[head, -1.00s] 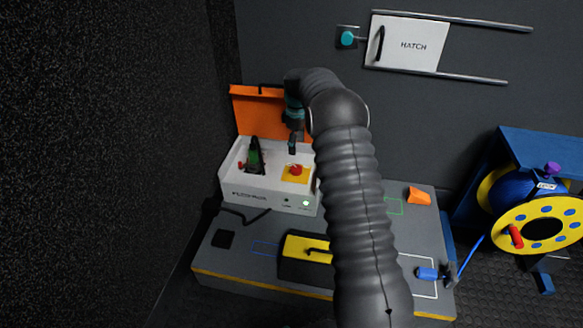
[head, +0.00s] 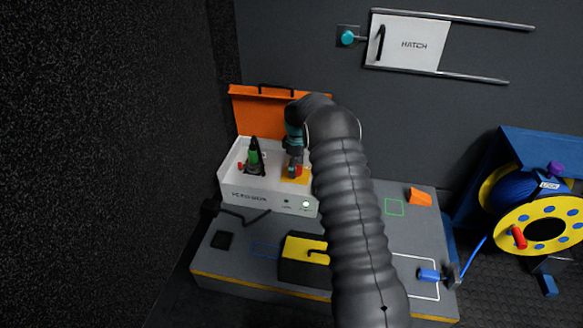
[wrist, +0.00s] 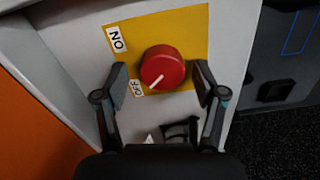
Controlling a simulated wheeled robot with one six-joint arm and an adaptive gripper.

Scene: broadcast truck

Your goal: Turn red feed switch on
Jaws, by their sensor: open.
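The red feed switch (wrist: 163,68) is a round red knob on a yellow plate (wrist: 188,32) with ON and OFF labels. In the wrist view its white pointer line aims toward the OFF label (wrist: 136,88); the ON label (wrist: 117,39) is above that. My gripper (wrist: 160,76) is open, with one finger on each side of the knob; I cannot tell whether either finger touches it. In the head view the knob (head: 296,171) is partly hidden by my gripper (head: 293,172), which is down at the white box (head: 262,197).
The box's orange lid (head: 262,105) stands open behind. A green-and-black part (head: 254,157) stands in the box left of the switch. A yellow-topped block (head: 303,248), an orange wedge (head: 419,197) and a blue connector (head: 428,274) are on the bench. A cable reel (head: 540,222) stands right.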

